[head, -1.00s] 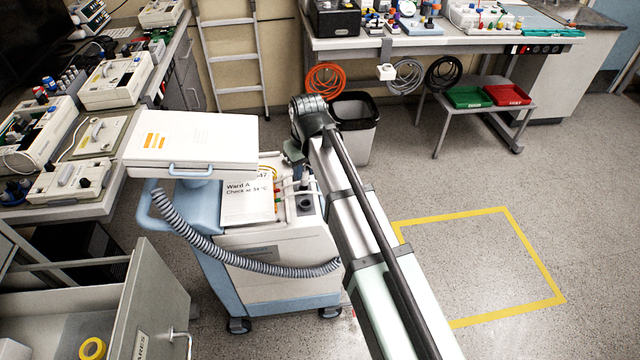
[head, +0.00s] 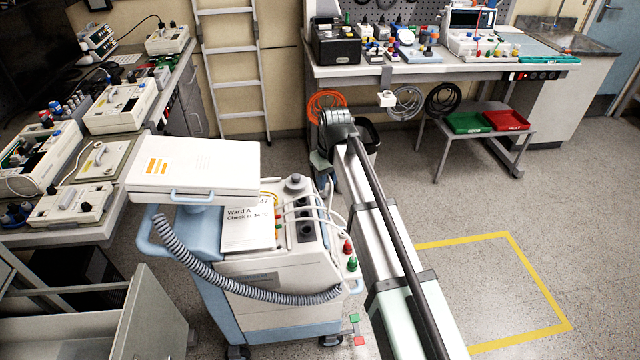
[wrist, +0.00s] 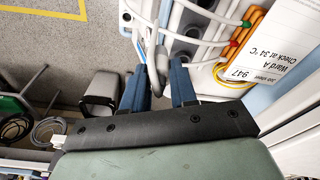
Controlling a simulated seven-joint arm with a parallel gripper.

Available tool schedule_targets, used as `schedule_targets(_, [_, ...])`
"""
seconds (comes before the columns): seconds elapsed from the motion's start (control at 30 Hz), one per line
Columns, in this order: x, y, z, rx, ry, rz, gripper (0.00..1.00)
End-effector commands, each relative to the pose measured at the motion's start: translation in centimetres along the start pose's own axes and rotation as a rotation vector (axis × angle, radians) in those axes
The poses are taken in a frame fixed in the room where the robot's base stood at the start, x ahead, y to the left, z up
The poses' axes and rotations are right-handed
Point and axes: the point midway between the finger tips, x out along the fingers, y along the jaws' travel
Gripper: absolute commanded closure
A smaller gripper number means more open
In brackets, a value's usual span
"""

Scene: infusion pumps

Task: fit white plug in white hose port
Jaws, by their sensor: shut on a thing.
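My gripper (wrist: 160,88) has blue fingers shut on a pale grey-white piece (wrist: 157,62), which looks like the white plug; its tip is partly hidden. In the head view my gripper (head: 322,167) is small and partly behind my arm, just right of the cart's top panel. A white hose (head: 331,203) hangs near it. The panel carries a row of dark round ports (head: 304,229) and a grey round fitting (head: 295,183). Ports also show in the wrist view (wrist: 184,47), to the right of the held piece. I cannot tell which is the white hose port.
The cart (head: 275,300) carries a "Ward A" label (head: 246,228), a white lidded unit (head: 195,165) and a ribbed grey hose (head: 225,262). Red and green fittings (head: 350,255) sit at the panel's right edge. A black bin (head: 368,135) stands behind my arm. Floor at right is open.

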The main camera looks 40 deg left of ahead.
Motion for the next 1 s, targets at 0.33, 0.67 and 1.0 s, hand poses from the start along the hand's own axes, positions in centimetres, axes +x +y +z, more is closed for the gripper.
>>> schedule_targets(0.33, [0.1, 3.4, -1.1, 0.001, 0.000, 0.000, 1.00])
schedule_targets(0.67, [0.3, 6.4, -2.0, 0.001, 0.000, 0.001, 1.00])
schedule_targets(1.0, [0.4, 9.5, -2.9, 0.001, 0.000, 0.001, 1.00])
